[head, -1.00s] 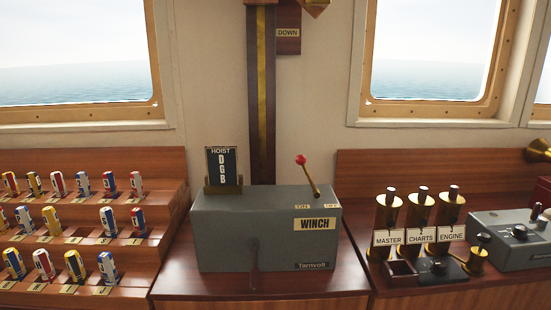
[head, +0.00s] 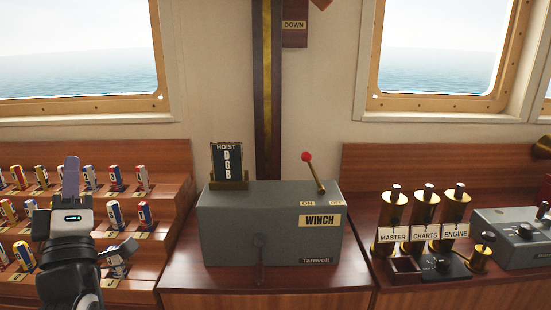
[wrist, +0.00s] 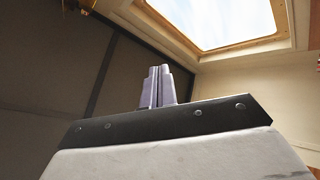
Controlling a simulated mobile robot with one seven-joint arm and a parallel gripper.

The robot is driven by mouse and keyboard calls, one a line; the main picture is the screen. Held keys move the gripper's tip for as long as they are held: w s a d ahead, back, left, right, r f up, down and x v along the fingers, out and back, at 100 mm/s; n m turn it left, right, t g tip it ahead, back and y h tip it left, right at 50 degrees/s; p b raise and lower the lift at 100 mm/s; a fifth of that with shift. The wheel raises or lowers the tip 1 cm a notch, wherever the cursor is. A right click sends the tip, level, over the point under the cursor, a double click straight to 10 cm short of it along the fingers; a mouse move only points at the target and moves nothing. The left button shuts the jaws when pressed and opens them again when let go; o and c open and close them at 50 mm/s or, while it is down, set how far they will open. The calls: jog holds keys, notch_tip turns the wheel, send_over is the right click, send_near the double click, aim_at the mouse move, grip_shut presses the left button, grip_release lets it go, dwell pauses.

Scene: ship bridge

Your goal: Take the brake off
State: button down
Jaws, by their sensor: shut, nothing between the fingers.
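A grey winch box (head: 225,228) labelled WINCH stands on the wooden console in the middle of the head view. On its top right a brass lever with a red knob (head: 306,157) leans left, toward the ON label (head: 307,203); the OFF label (head: 336,203) is to its right. A dark lever (head: 259,262) hangs down on the box's front. No label reading brake is legible. My gripper (head: 71,164) is shut and empty, pointing up over the left rack, well left of the box. Its closed fingers also show in the wrist view (wrist: 158,86).
A HOIST card (head: 226,161) reading D G B stands on the box's left end. The left rack (head: 170,205) holds several coloured flag pegs. Brass cylinders (head: 391,213) tagged MASTER, CHARTS and ENGINE stand right. Air above the box's front is free.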

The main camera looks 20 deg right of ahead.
aim_at(313, 173)
jog(key=w+d+f+m+g+h, duration=0.1)
jog(key=d+f+g+h, duration=0.2)
jog(key=d, duration=0.6)
jog(key=w+d+f+m+g+h, duration=0.1)
jog(key=w+d+f+g+h, duration=0.1)
jog(key=d+g+h, duration=0.4)
jog(key=w+d+f+m+g+h+p, duration=0.1)
jog(key=d+f+g+h, duration=0.3)
jog(key=d+h, duration=0.4)
jog(key=d+f+m, duration=0.1)
jog(key=d, duration=0.4)
jog(key=shift+w, duration=0.25)
jog(key=shift+d+r, duration=0.1)
jog(key=shift+d, duration=0.05)
jog(key=p+x, duration=0.2)
jog(key=x, duration=0.8)
jog(key=shift+w+d, duration=0.1)
jog(key=shift+d+r+p, duration=0.2)
jog(key=shift+d+p, duration=0.45)
jog(key=shift+d, duration=0.55)
jog(key=shift+s+d, duration=0.25)
jog(key=shift+d, duration=0.35)
jog(key=shift+w+r+p, duration=0.1)
jog(key=shift+p, duration=0.2)
